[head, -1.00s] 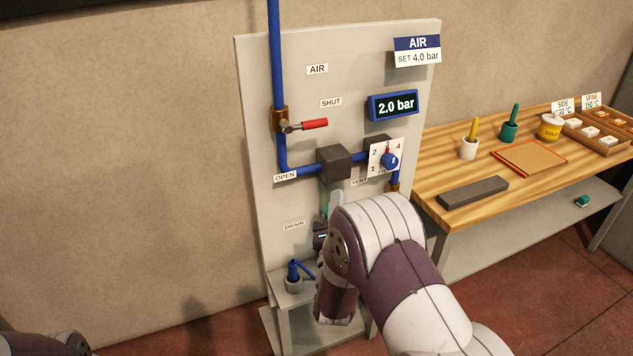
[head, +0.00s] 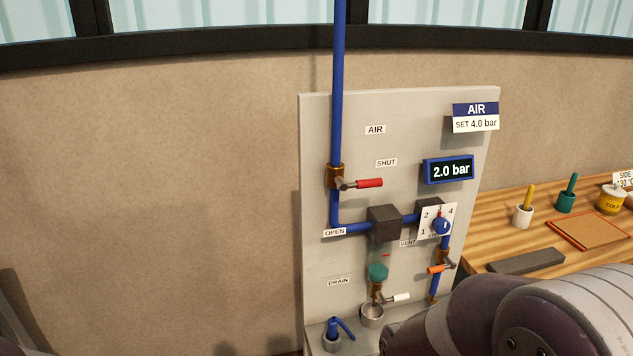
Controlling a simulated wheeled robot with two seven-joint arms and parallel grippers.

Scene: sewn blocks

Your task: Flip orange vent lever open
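The orange vent lever (head: 437,268) is on a brass valve (head: 443,256) on the blue pipe at the lower right of the grey panel (head: 330,130). Its handle points left, roughly level, below the VENT label (head: 408,243). My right arm fills the lower right corner of the head view, below and right of the lever. Its gripper is not visible. My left gripper is not visible either.
A red lever (head: 369,183) points right by the SHUT label. The display (head: 449,170) reads 2.0 bar; the sign (head: 476,118) says SET 4.0 bar. A blue regulator knob (head: 440,226), white drain lever (head: 398,298) and cup (head: 372,315) are nearby. A wooden bench (head: 500,220) stands right.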

